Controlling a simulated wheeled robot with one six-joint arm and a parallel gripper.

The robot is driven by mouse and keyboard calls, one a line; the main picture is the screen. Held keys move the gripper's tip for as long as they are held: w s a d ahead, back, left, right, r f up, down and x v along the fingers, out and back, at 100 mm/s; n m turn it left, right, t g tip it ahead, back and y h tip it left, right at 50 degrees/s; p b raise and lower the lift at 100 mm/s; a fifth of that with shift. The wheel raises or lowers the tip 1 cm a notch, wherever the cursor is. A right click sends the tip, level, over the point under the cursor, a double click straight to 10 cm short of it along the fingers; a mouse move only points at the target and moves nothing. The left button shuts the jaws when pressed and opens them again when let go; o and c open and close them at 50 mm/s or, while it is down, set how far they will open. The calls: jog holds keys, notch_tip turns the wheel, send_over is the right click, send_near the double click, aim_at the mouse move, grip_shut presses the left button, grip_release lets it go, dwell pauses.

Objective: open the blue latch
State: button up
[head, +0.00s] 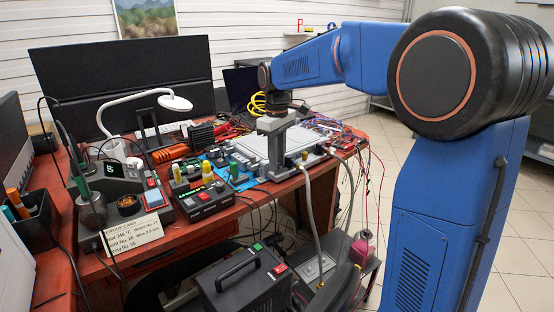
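I cannot make out a blue latch for certain in the head view. My gripper (277,150) points down over the right part of the red-brown desk, beside a pale flat unit (252,147). Its fingertips are small and merge with the grey parts around them, so I cannot tell whether they are open, shut or touching anything. Grey hoses (312,212) run down from the unit's front right edge, next to small fittings (304,156). My arm and gripper hide part of the area behind.
A black power box (203,199) and a soldering station (118,185) stand on the desk's left part. A white lamp (174,103) and a monitor (75,85) are behind. A black unit with a handle (245,285) stands low in front. Red wires (370,165) hang at the right edge.

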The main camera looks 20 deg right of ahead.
grip_shut()
jog(key=shift+m, duration=0.3)
jog(key=m, duration=0.3)
jog(key=shift+m, duration=1.9)
grip_release()
jog(key=shift+r, duration=0.15)
